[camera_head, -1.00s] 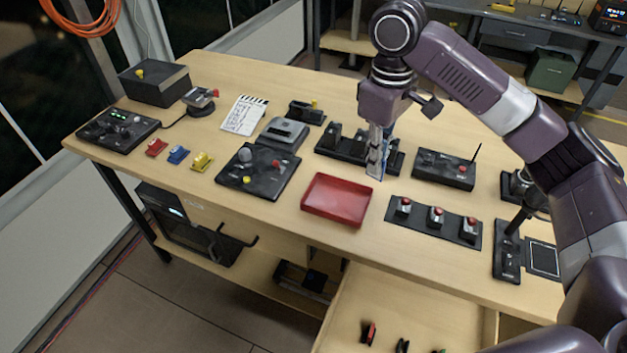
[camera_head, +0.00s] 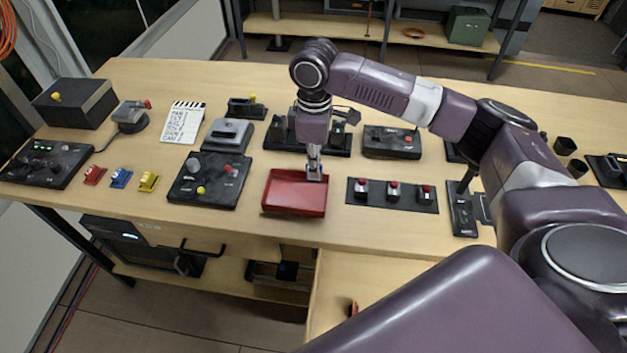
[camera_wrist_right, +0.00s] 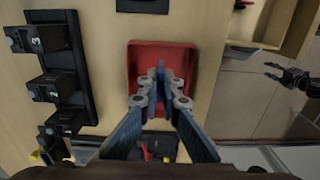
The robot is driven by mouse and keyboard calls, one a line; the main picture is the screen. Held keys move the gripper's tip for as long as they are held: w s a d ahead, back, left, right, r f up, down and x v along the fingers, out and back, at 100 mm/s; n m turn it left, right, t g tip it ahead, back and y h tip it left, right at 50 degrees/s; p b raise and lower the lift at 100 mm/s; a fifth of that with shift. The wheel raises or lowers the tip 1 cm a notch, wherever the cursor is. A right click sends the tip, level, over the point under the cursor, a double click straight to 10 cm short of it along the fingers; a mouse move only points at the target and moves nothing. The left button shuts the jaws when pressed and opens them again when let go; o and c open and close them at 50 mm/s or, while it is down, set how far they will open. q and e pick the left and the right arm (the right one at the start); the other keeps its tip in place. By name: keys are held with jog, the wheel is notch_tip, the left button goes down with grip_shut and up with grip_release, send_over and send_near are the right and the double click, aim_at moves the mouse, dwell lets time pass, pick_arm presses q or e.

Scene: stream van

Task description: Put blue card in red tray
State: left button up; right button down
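The red tray (camera_head: 280,193) lies near the front edge of the table; in the right wrist view its red floor (camera_wrist_right: 140,60) shows behind the fingers. My right gripper (camera_head: 316,174) points down over the tray's right back part. In the wrist view its blue-grey fingers (camera_wrist_right: 160,78) are close together, with a narrow bluish piece between the tips, seen edge-on; I take it for the blue card (camera_wrist_right: 160,66). The fingers hide most of it. My left gripper (camera_wrist_right: 268,70) shows at the right of the wrist view, over the floor, with its fingers apart.
A panel with red buttons (camera_head: 392,193) stands right of the tray, a black control box (camera_head: 208,182) left of it. A black slotted rack (camera_head: 340,145) is behind. Small red, blue and yellow pieces (camera_head: 121,178) lie farther left. A drawer (camera_head: 385,275) is open below.

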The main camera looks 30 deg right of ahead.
jog(key=shift+f+p, duration=0.4)
jog(key=shift+f, duration=2.8)
jog(key=shift+f, duration=0.15)
jog(key=c, duration=2.2)
grip_release()
jog(key=shift+o, duration=0.2)
notch_tip(320, 180, up, 12)
jog(key=shift+f+b, duration=0.15)
jog(key=shift+b, duration=1.1)
jog(key=shift+r, duration=0.35)
